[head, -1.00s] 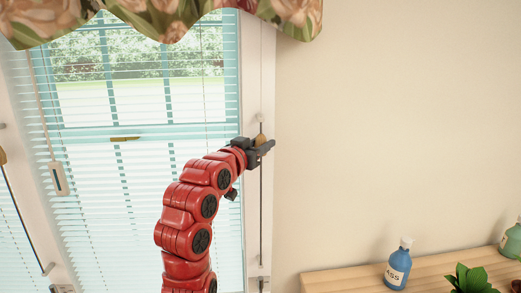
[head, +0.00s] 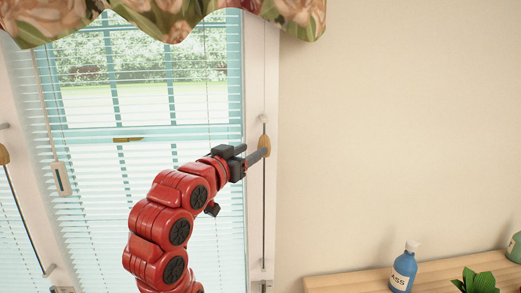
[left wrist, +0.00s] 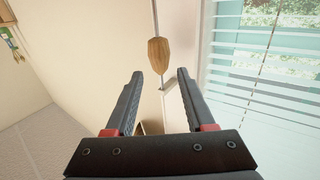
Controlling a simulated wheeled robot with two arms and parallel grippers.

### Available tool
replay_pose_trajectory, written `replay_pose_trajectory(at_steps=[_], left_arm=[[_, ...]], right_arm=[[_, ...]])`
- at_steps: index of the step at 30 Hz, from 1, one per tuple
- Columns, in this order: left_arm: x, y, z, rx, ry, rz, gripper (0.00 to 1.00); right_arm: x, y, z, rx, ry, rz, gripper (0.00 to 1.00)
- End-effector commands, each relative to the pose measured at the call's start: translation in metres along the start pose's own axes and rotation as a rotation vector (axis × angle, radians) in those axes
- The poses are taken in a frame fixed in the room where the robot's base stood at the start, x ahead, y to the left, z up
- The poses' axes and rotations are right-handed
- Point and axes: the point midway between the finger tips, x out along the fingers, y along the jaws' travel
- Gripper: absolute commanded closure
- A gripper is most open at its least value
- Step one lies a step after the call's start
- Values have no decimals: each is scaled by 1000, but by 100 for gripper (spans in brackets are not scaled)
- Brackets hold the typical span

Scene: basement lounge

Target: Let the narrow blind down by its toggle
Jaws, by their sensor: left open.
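A tan wooden toggle (head: 264,145) hangs on a thin cord on the white window frame, right of the blind (head: 100,190) whose slats cover the window. My left gripper (head: 256,153) is open just left of the toggle in the head view, its fingers pointing at it. In the left wrist view the toggle (left wrist: 158,55) shows beyond the two open fingertips (left wrist: 159,74), centred in the gap and not gripped. My right gripper is not in view.
A second wooden toggle (head: 4,154) hangs at the left edge. A white tag-like handle (head: 61,178) hangs before the blind. A floral valance (head: 170,18) is above. A wooden shelf (head: 345,284) holds a blue bottle (head: 404,267) and a plant (head: 478,281).

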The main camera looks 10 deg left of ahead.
Motion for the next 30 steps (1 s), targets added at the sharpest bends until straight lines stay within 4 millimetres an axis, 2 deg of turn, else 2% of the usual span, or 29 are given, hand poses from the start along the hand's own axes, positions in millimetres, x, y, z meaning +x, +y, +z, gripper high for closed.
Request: replay_pose_trajectory(at_steps=[1, 3, 8, 9, 18, 30], left_arm=[[-16, -1, 2, 3, 7, -3, 46], [-34, -1, 1, 2, 7, -2, 46], [-74, 0, 0, 2, 10, -2, 46], [-79, -2, -4, 3, 10, -7, 46], [-98, 0, -1, 0, 3, -2, 46], [-99, 0, -1, 1, 2, 0, 46]], right_arm=[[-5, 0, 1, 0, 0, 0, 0], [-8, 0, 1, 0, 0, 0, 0], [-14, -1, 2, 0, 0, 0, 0], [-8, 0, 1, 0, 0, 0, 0], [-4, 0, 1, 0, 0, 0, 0], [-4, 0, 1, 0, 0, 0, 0]])
